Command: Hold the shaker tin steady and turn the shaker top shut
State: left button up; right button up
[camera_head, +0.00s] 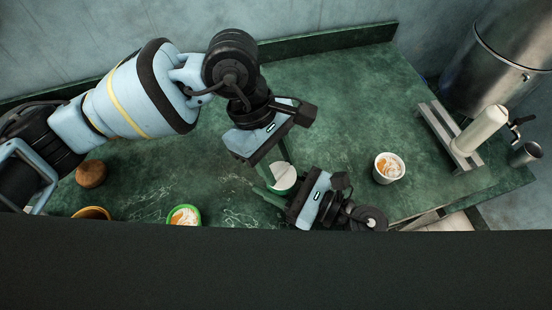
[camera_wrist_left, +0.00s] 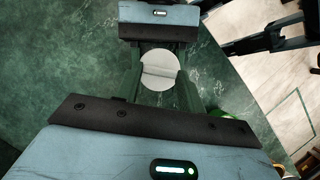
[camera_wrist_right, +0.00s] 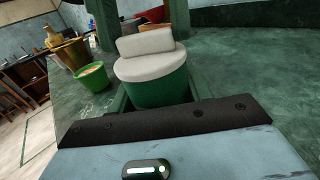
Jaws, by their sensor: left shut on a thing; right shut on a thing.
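The shaker tin (camera_wrist_right: 158,92) is green and stands upright on the green counter. Its white shaker top (camera_wrist_right: 150,65), a round disc with a raised ridge, sits on it; the top also shows in the head view (camera_head: 283,177) and the left wrist view (camera_wrist_left: 160,70). My left gripper (camera_wrist_left: 159,76) comes from the far side, its fingers on either side of the top, shut on it. My right gripper (camera_wrist_right: 157,100) comes from the near right and is shut low around the tin. The fingertip contacts are partly hidden. I cannot tell whether the top is fully closed.
A white cup (camera_head: 389,168) stands to the right, a green cup (camera_head: 184,215) and an orange pot (camera_head: 92,213) at the near left. A brown round thing (camera_head: 91,174) is under my left arm. A metal stand (camera_head: 455,140) is at the right edge. The back counter is clear.

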pick_arm(q)
jog(key=m, duration=0.2)
jog(key=m+g+y, duration=0.1)
jog(key=m, duration=0.1)
jog(key=m+y, duration=0.1)
jog(key=m, duration=0.1)
jog(key=shift+w+d+m+g, duration=0.2)
jog(key=shift+d+m+g, duration=0.1)
jog(key=shift+m, duration=0.1)
dwell(0.4)
jog(key=o, duration=1)
jog(key=v, duration=1.2)
pick_arm(e)
jog(key=o, duration=1.1)
